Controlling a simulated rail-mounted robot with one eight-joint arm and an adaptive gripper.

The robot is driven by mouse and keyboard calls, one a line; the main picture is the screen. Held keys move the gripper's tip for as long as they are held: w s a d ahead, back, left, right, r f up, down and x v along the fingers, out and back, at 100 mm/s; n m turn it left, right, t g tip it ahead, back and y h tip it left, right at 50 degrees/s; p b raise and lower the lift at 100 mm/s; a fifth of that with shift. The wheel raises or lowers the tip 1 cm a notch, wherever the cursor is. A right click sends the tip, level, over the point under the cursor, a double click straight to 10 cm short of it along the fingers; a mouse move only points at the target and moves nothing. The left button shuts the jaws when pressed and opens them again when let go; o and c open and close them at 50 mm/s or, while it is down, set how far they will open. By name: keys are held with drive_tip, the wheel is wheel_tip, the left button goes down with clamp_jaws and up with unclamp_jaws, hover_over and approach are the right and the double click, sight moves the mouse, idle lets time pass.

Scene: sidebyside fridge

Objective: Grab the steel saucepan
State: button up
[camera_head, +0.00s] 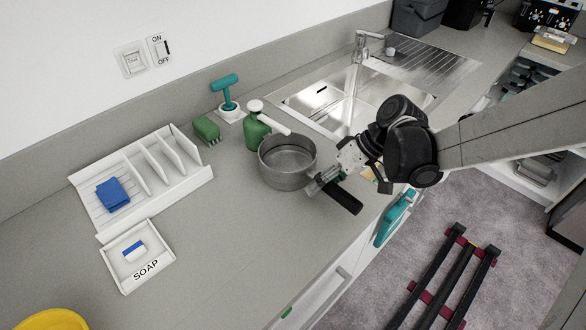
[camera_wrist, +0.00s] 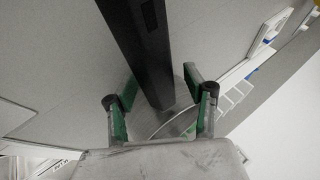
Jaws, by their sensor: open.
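The steel saucepan (camera_head: 281,166) stands on the grey counter with its black handle (camera_head: 344,197) pointing toward the counter's front edge. My gripper (camera_head: 322,181) is at the handle, near where it meets the pan. In the wrist view my gripper (camera_wrist: 161,92) is open. Its green-lined fingers lie on either side of the black handle (camera_wrist: 140,45), with a visible gap on each side. Part of the pan's rim (camera_wrist: 180,124) shows behind the right finger. My gripper hides the base of the handle in the head view.
A green bottle (camera_head: 257,130) stands close behind the pan. A white rack (camera_head: 190,178), soap tray (camera_head: 137,257) and green brush (camera_head: 207,130) are to the left. The counter in front of the pan is clear.

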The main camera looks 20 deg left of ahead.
clamp_jaws()
idle(0.4)
